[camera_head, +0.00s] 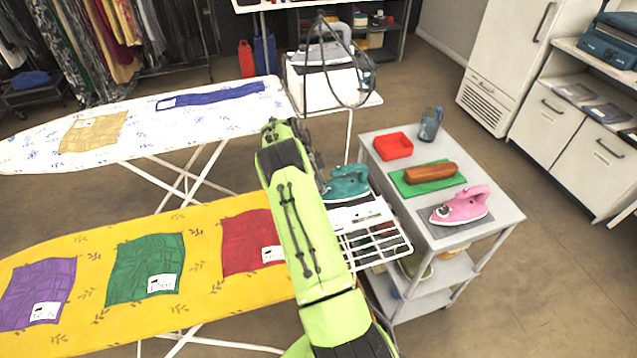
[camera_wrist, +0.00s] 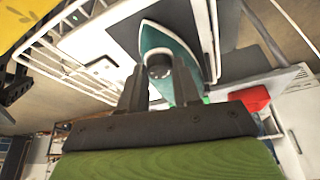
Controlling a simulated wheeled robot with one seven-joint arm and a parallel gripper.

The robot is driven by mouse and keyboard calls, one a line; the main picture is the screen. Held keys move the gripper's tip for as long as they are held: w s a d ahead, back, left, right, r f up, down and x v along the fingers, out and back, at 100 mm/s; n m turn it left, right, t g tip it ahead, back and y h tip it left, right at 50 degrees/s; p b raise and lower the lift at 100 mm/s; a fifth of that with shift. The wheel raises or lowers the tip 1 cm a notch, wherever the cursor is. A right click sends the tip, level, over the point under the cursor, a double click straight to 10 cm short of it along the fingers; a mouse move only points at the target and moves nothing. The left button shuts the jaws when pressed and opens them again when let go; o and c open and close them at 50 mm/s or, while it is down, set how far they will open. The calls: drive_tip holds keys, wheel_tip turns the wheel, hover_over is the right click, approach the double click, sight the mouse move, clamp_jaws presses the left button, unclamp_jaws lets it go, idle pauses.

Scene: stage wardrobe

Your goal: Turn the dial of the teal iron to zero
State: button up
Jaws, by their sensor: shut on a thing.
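The teal iron (camera_head: 347,183) sits on the white iron rest (camera_head: 352,214) at the right end of the yellow ironing board. In the wrist view its teal body (camera_wrist: 160,38) points up the picture, and a round dark grey dial (camera_wrist: 158,72) shows on it. My gripper (camera_wrist: 160,78) has its two dark fingers on either side of the dial and is shut on it. The dial's marks are too small to read. In the head view my green arm hides the gripper's fingers.
A white patterned board (camera_head: 40,142) is behind the yellow board (camera_head: 200,212).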

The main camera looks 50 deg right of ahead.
drive_tip(key=n+b, duration=0.1)
drive_tip(key=n, duration=0.1)
drive_tip(key=n+t+b, duration=0.1)
drive_tip(key=b, duration=0.1)
drive_tip(key=shift+s+a+f+n+h, duration=0.1)
drive_tip(key=shift+f+n+h, duration=0.05)
drive_tip(key=shift+n+h, duration=0.25)
drive_tip(key=n+t+b, duration=0.1)
drive_tip(key=n, duration=0.1)
drive_tip(key=n+t+b, duration=0.1)
drive_tip(key=n+b, duration=0.1)
drive_tip(key=shift+s+n+h, duration=0.2)
drive_tip(key=shift+n+h, duration=0.1)
drive_tip(key=n+b, duration=0.1)
drive_tip(key=n, duration=0.1)
drive_tip(key=n+t+b, duration=0.1)
drive_tip(key=n, duration=0.1)
drive_tip(key=shift+s+t, duration=0.2)
drive_tip(key=shift+t, duration=0.1)
drive_tip(key=shift+s+n+t+y+b, duration=0.1)
drive_tip(key=shift+n+t+y+b, duration=0.4)
drive_tip(key=shift+n, duration=1.2)
drive_tip(key=o, duration=1.1)
drive_tip(key=shift+r, duration=0.25)
